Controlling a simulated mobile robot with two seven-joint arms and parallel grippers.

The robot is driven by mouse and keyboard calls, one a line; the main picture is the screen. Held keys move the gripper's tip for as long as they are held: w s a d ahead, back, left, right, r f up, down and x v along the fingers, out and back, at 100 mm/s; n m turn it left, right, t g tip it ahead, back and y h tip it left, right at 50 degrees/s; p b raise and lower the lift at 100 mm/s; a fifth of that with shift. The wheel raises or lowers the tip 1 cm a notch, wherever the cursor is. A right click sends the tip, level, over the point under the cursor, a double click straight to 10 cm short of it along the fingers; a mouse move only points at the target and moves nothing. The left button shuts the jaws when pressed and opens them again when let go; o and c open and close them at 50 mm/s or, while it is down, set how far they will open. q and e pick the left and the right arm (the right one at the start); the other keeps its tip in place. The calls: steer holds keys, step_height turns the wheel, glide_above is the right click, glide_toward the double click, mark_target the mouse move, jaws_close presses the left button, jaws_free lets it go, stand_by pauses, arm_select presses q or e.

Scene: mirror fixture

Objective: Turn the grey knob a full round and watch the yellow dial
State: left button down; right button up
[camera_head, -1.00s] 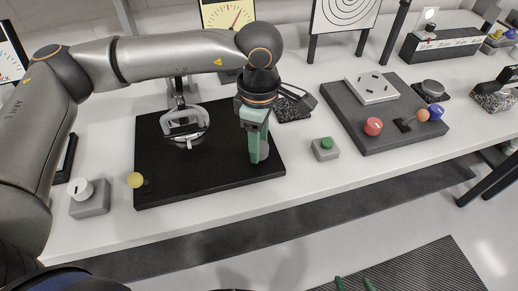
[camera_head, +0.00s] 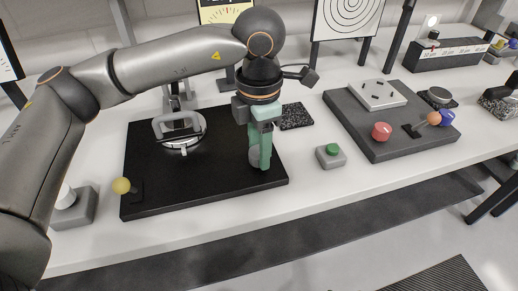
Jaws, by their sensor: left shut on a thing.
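My left gripper (camera_head: 262,162) has green fingers that point down at the right side of the black board (camera_head: 200,195). It is shut on the grey knob (camera_head: 254,156), which the fingers partly hide. The yellow dial (camera_head: 227,12) stands at the back, behind my left arm. It has a pale yellow face and a red needle, and its top is cut off by the picture's upper edge. My right gripper is not in view.
A mirror-like piece in a pale frame (camera_head: 158,130) stands on the board, with a yellow ball-topped lever (camera_head: 121,186) at its left corner. A green button box (camera_head: 330,155) stands to the right. A dark grey panel (camera_head: 365,128) lies further right.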

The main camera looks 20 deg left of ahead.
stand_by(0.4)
arm_select(q)
steer(key=shift+c, duration=1.7)
jaws_free()
step_height(320, 180, up, 12)
steer(key=p, duration=0.1)
steer(key=shift+r, duration=0.25)
